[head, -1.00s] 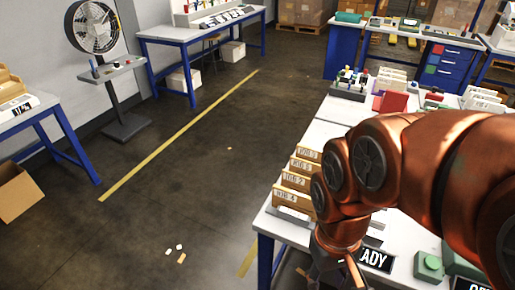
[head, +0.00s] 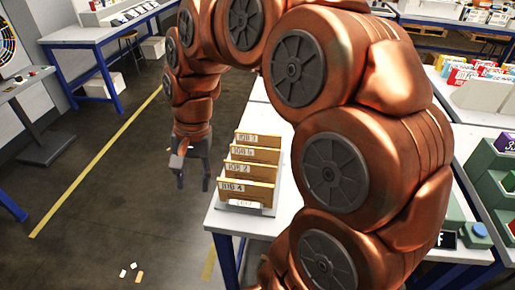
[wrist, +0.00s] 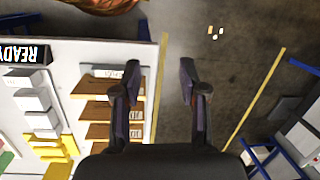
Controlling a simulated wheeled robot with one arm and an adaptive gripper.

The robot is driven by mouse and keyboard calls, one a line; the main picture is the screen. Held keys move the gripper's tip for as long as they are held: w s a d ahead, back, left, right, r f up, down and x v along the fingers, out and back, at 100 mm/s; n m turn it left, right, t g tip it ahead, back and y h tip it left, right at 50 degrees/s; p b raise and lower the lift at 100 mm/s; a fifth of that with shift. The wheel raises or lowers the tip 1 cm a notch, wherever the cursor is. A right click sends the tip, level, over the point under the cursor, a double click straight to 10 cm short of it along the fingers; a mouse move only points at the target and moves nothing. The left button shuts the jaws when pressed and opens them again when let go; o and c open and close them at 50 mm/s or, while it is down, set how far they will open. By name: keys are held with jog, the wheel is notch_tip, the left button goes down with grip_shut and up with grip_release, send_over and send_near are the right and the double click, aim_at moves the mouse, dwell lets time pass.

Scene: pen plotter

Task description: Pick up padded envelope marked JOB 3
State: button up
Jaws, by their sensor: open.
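The rearmost envelope (head: 262,139) has a small label that seems to read JOB 3, though I cannot be sure; the front ones look like JOB 2 and JOB 4. My gripper (head: 193,181) points down, open and empty, left of the row and apart from it, over the floor beyond the table edge. In the wrist view my gripper (wrist: 160,80) has its fingers spread, with envelopes (wrist: 98,112) to the left. The rearmost envelope is not clear there.
The white table (head: 222,220) ends just right of my gripper. A READY sign (wrist: 24,54) and white and yellow holders lie further along the table in the wrist view. The floor to the left is open, with a yellow line (head: 95,165) and small scraps (head: 130,270).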

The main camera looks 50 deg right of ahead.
jog(key=w+d+f+m+t+b, duration=0.1)
jog(key=w+d+f+m+b, duration=0.1)
jog(key=w+d+m, duration=0.5)
jog(key=m+t+b, duration=0.3)
jog(key=m+b, duration=0.1)
jog(key=m, duration=0.9)
send_over(255, 139)
jog(key=s+d, duration=0.3)
notch_tip(255, 139, down, 8)
jog(key=shift+w+r, duration=0.1)
jog(key=shift+r, duration=0.05)
jog(key=shift+f, duration=0.2)
jog(key=shift+x, duration=1.05)
jog(key=f, duration=0.1)
jog(key=w+a+f, duration=0.1)
jog(key=w+a+f+p, duration=0.1)
jog(key=shift+f, duration=0.3)
jog(key=shift+w+f, duration=0.2)
jog(key=shift+f, duration=0.2)
jog(key=shift+c, duration=0.2)
